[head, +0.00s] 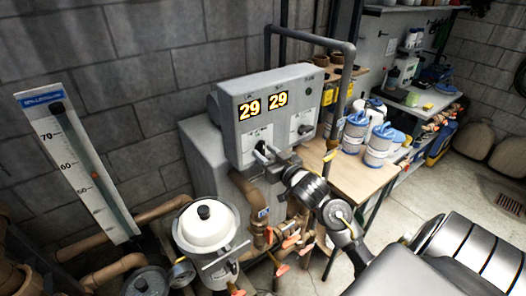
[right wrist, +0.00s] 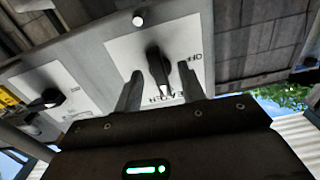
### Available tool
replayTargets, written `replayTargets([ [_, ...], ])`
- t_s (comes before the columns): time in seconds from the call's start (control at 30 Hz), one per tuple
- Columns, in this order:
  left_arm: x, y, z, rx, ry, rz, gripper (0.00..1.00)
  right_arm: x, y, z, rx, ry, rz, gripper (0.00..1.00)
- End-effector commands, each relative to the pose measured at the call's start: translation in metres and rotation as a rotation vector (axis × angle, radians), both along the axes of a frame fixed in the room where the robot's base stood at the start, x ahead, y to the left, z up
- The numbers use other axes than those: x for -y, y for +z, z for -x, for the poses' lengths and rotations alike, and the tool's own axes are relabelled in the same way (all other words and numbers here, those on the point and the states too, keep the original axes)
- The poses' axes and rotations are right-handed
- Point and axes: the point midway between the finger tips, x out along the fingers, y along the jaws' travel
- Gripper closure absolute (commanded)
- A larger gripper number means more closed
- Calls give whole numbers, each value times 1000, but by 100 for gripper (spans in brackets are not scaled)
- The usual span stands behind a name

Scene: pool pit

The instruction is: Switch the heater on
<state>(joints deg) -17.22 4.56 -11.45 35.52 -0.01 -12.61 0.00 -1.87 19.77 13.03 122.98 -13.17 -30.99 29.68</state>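The heater (head: 240,92) is a grey box with two lit displays that both read 29. Its left black switch knob (head: 262,147) sits on a white plate on the front face. My right gripper (head: 272,159) is up against that plate. In the right wrist view, the black knob (right wrist: 158,72) stands between the two fingers of my right gripper (right wrist: 160,90), with visible gaps on both sides. Lettering on the plate reads OFF, and a second word is partly hidden by the gripper. My left gripper is not in view.
A second knob (head: 304,130) sits on the heater's right plate. A white-lidded pump pot (head: 206,226), brown pipes and orange-handled valves stand below and left. A wooden table (head: 345,178) with blue-lidded tubs (head: 379,146) is to the right.

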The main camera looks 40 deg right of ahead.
Motion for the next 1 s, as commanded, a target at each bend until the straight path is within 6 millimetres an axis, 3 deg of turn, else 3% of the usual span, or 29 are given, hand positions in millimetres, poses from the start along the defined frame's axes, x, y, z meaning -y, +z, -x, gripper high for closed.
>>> replayTargets([
  [0.3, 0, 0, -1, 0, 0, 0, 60, 0, 0, 3, 1, 0, 2, 60],
  [0.7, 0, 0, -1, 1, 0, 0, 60, -1, 0, 57, 0, 0, 3, 60],
  [1.0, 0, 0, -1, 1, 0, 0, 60, -1, 1, 70, 2, 0, 1, 60],
])
